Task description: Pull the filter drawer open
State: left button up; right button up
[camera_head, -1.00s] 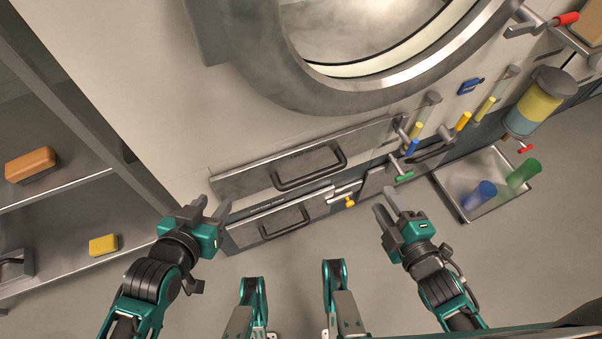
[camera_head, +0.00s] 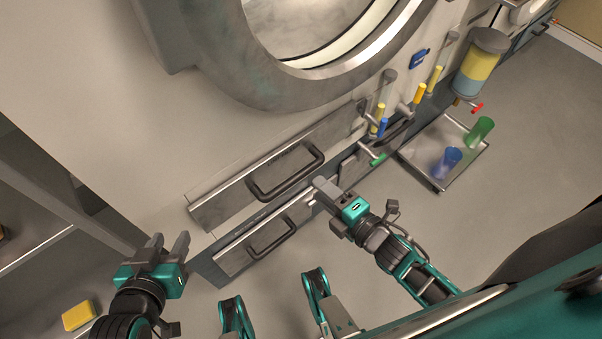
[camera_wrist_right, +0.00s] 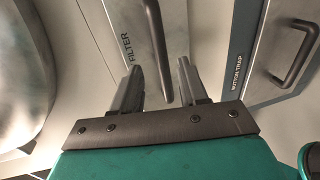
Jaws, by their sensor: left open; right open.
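The filter drawer (camera_head: 235,200) is the upper drawer below the large round door, with a dark bar handle (camera_head: 288,178). Its front and FILTER label (camera_wrist_right: 122,45) show in the right wrist view. The drawer looks shut. My right gripper (camera_head: 322,188) is open near the right end of this handle. In the right wrist view, the handle bar (camera_wrist_right: 156,45) appears between the open fingers (camera_wrist_right: 160,82); contact cannot be told. My left gripper (camera_head: 168,243) is open and empty, left of the drawers.
The button trap drawer (camera_head: 235,258) is just below, with its own handle (camera_head: 271,240). Coloured valve levers (camera_head: 382,127) stand to the right. A floor tray (camera_head: 415,160) holds blue (camera_head: 447,162) and green (camera_head: 479,132) cups. A shelf with a yellow block (camera_head: 78,315) is at left.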

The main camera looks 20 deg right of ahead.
aim_at(304, 176)
jog(key=b+x, duration=0.1)
jog(key=x, duration=0.5)
jog(key=shift+w+a, duration=0.15)
jog(key=shift+w, duration=0.15)
jog(key=shift+b+x, duration=0.3)
jog(key=shift+x, duration=0.45)
grip_shut()
